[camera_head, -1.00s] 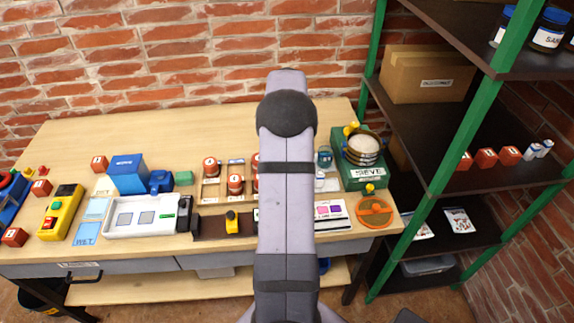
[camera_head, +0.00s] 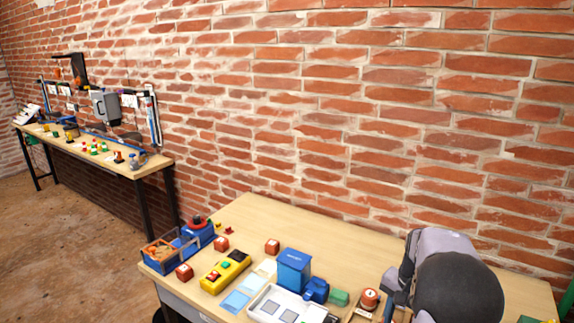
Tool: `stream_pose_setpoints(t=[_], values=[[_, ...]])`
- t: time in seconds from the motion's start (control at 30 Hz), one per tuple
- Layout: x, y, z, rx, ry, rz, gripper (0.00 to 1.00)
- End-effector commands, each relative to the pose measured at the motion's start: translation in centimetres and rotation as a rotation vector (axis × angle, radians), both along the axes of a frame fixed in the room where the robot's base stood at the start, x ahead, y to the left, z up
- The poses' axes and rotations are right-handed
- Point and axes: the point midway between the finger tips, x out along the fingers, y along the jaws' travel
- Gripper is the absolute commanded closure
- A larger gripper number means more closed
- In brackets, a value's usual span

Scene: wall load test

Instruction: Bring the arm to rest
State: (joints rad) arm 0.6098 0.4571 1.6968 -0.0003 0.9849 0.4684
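My arm (camera_head: 455,285) shows at the lower right as a grey link with a large dark rounded joint. It stands in front of the right part of the near workbench (camera_head: 370,233) and hides what lies behind it. My gripper cannot be seen; no fingertips show in the picture.
The near bench holds a blue box (camera_head: 293,268), a yellow control box (camera_head: 225,271), a white tray (camera_head: 262,316), several red blocks and a blue-framed bin (camera_head: 163,255). A second bench (camera_head: 95,158) stands along the brick wall at far left. Open floor (camera_head: 70,240) lies at left.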

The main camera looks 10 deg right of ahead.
Motion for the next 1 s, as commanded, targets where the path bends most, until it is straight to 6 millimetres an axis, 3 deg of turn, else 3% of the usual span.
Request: stream_pose_setpoints(t=[0.03, 0.2, 0.4, 0.53, 0.7, 1.0], values=[[-0.1, 3.3, 0.4, -0.001, -0.002, 0.103, 0.57], [-2.5, 12.6, 0.5, -0.001, -0.001, 0.439, 0.57], [-7.7, 20.4, -0.4, -0.002, 0.0, 0.789, 0.57], [-10.8, 23.1, -1.1, -0.002, 0.0, 0.948, 0.57], [-13.2, 24.7, -1.8, -0.001, 0.002, 1.061, 0.57], [-13.7, 25.0, -2.6, 0.0, 0.003, 1.085, 0.57]])
